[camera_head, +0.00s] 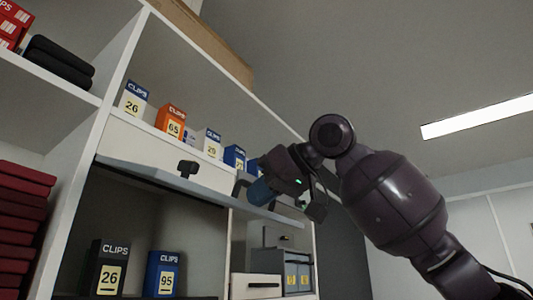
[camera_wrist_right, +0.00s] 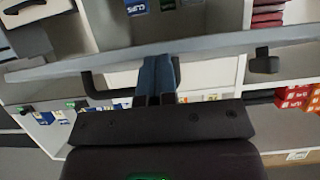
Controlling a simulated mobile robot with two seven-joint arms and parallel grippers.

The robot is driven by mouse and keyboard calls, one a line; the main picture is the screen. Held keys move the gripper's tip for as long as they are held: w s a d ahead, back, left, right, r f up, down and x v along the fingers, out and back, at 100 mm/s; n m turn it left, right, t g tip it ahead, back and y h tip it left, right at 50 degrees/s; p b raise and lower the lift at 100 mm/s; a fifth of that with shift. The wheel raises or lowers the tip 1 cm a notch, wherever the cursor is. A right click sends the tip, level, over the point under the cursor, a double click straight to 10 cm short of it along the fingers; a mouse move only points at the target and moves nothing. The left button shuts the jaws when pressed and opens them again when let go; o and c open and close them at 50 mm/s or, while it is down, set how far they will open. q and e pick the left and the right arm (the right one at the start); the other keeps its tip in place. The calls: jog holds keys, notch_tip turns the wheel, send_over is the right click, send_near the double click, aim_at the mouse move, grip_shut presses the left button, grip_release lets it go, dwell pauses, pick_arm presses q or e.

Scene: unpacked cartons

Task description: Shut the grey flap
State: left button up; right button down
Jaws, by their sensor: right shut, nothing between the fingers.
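The grey flap (camera_head: 140,170) stands open, raised about level above a shelf compartment, in the head view. A dark knob (camera_head: 187,168) shows near its middle. My right gripper (camera_head: 260,191) is shut and empty, its blue fingers close to the flap's right part. In the right wrist view, the shut fingers (camera_wrist_right: 158,68) overlap the flap (camera_wrist_right: 220,43), which crosses the picture; I cannot tell whether they touch it. The knob (camera_wrist_right: 264,62) is to the right of the fingers there. My left gripper is not in view.
Inside the open compartment stand a black clips box (camera_head: 108,267) and a blue clips box (camera_head: 164,273). Several clips boxes, one orange (camera_head: 171,122), stand on the shelf above. Grey bins (camera_head: 296,275) sit lower right. The room right of the shelf unit looks free.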

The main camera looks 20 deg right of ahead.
jog(key=w+a+f+t+y+b, duration=0.1)
jog(key=w+a+f+t+y, duration=0.2)
jog(key=f, duration=0.4)
jog(key=w+a+f+t+y+b, duration=0.1)
jog(key=w+a+f+t, duration=0.2)
jog(key=f, duration=0.4)
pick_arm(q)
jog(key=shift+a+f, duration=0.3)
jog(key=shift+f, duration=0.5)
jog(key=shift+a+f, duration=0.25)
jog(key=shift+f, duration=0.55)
pick_arm(e)
jog(key=w+a+f+t+y, duration=0.1)
jog(key=w+a+f, duration=0.2)
jog(key=w, duration=0.2)
jog(key=w+a+f+t+y, duration=0.1)
jog(key=w+a+f, duration=0.2)
jog(key=w, duration=0.3)
jog(key=shift+w+a+t+y, duration=0.2)
jog(key=shift+a+t+y, duration=0.2)
jog(key=shift+a, duration=0.35)
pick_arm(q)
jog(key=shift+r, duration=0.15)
